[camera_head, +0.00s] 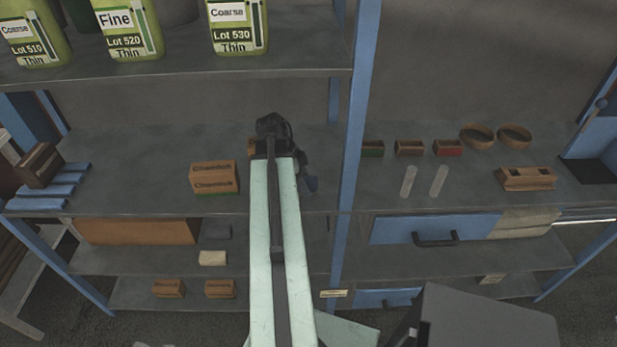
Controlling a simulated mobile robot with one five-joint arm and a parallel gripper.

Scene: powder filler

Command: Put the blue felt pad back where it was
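My arm reaches up the middle of the view, and my gripper (307,172) hangs at its far end, over the middle shelf (130,150) just left of the blue upright. A small dark blue patch (312,184) shows at the gripper's tip. I cannot tell whether it is the blue felt pad held there or part of the gripper. The fingers are too small and dark to read as open or shut. My arm hides part of the shelf behind it.
Stacked wooden boxes (214,177) stand left of my arm, and a blue slatted rack (50,190) lies at far left. The blue upright (359,110) divides the shelves. Small trays (410,147) and two round bowls (478,136) stand right. Labelled green containers (130,30) stand above.

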